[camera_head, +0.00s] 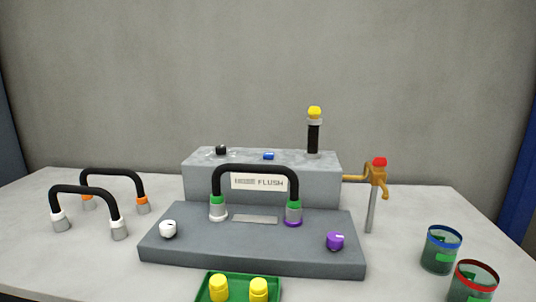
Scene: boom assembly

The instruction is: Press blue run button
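A small blue button (268,156) sits on the top face of the grey machine block (318,184), near its middle. It stands between a black knob (222,150) on the left and a black post with a yellow cap (314,132) on the right. The block's front carries a label (259,183) that ends in "FLUSH". A black hose (256,170) with green collars arches in front of the block, its top just below the button in the picture. Neither of my grippers is in view.
A lower grey base (190,247) carries a white knob (168,229) and a purple knob (335,241). Two black hoses (84,189) (112,171) stand left. An orange tap (376,177), a blue-rimmed cup (441,250), a red-rimmed cup (472,282) stand right. A green tray (238,291) holds yellow caps.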

